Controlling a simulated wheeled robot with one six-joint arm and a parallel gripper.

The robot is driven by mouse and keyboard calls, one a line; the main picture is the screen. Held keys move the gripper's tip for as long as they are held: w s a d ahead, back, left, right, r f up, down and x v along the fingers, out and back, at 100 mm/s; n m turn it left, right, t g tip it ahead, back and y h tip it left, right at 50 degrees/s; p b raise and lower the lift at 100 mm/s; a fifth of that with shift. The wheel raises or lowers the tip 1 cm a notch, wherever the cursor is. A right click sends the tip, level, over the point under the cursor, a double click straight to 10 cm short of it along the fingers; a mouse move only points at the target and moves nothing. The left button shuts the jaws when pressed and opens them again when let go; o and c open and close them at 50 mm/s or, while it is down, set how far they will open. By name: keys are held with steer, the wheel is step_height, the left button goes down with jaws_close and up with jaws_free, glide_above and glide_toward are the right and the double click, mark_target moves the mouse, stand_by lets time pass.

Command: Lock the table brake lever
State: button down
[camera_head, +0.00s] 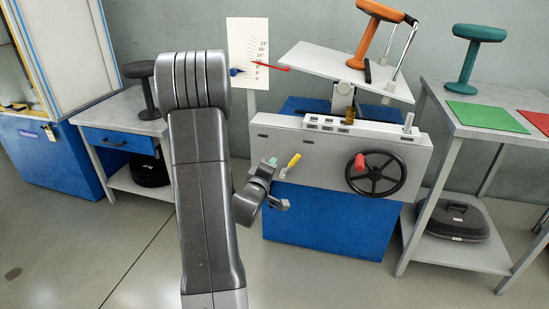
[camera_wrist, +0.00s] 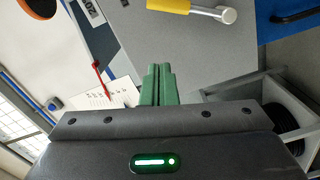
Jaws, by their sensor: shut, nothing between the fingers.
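The table brake lever (camera_head: 293,161) is a short yellow handle on the front panel of the grey test table (camera_head: 335,150), left of the black handwheel. It slants up and to the right in the head view. In the wrist view the yellow lever (camera_wrist: 168,5) lies at the top, with its round metal pivot end (camera_wrist: 228,15) to the right. My gripper (camera_head: 272,161) has green fingers and is just left of the lever. In the wrist view my gripper (camera_wrist: 160,85) is shut and empty, and a gap shows between its fingertips and the lever.
The handwheel (camera_head: 375,174) with a red knob is on the panel's right. A tilted white plate (camera_head: 345,73) carries an orange stool (camera_head: 368,35). A scale sheet (camera_head: 248,55) with a red pointer stands behind. Side tables hold a green stool (camera_head: 470,60) and a black stool (camera_head: 148,90).

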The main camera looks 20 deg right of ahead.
steer(key=shift+v, duration=2.3)
